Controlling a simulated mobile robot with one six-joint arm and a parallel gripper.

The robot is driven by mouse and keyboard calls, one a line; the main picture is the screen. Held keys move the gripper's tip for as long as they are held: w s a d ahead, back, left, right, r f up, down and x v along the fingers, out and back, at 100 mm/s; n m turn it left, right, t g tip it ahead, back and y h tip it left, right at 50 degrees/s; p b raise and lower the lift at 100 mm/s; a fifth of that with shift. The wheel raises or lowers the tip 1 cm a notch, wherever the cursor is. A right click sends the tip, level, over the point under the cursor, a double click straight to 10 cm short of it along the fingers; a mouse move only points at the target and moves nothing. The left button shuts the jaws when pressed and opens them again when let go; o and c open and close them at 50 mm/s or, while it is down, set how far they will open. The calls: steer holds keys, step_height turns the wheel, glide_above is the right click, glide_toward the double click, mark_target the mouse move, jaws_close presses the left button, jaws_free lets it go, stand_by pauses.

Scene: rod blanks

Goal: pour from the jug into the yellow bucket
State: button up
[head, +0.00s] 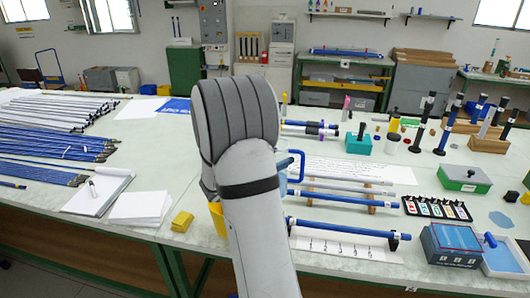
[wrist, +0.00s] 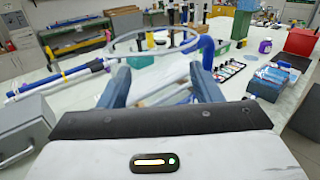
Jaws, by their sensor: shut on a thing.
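The jug is clear with a blue handle. In the wrist view its round rim (wrist: 153,52) stands between the fingers of my gripper (wrist: 160,88), with the blue handle (wrist: 205,50) on the right. My gripper is shut on the jug's body. In the head view my arm hides the gripper and most of the jug; the blue handle (head: 297,164) shows right of the arm. The yellow bucket (head: 217,217) is mostly hidden behind my arm, with only a strip showing on its left. I cannot see the jug's contents or any stream.
A yellow block (head: 182,221) and notepads (head: 140,207) lie left of the arm. Blue rods (head: 340,228) on supports, a labelled black rack (head: 436,208) and a blue box (head: 450,245) stand to the right. Many rods cover the table's left end.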

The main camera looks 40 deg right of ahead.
steer(key=shift+w+a+f+n+t+h, duration=0.2)
steer(key=shift+w+a+n+t+h, duration=0.15)
steer(key=shift+w+a+n+h, duration=0.8)
steer(key=shift+w+a+f+n+t+h, duration=0.3)
steer(key=shift+w+a+n+h, duration=0.4)
steer(key=shift+n, duration=0.75)
steer(key=shift+d+r+n+t+p, duration=0.15)
steer(key=shift+n+t+p, duration=0.15)
steer(key=shift+n, duration=0.1)
steer(key=shift+n+t, duration=0.25)
steer(key=shift+n, duration=0.15)
steer(key=shift+n+h, duration=0.3)
steer(key=shift+h, duration=0.05)
steer(key=shift+f+n+t+p, duration=0.25)
steer(key=shift+n+t+p, duration=0.15)
steer(key=shift+n, duration=0.2)
steer(key=shift+f+n+t, duration=0.15)
steer(key=shift+n+t, duration=0.25)
steer(key=shift+h, duration=0.3)
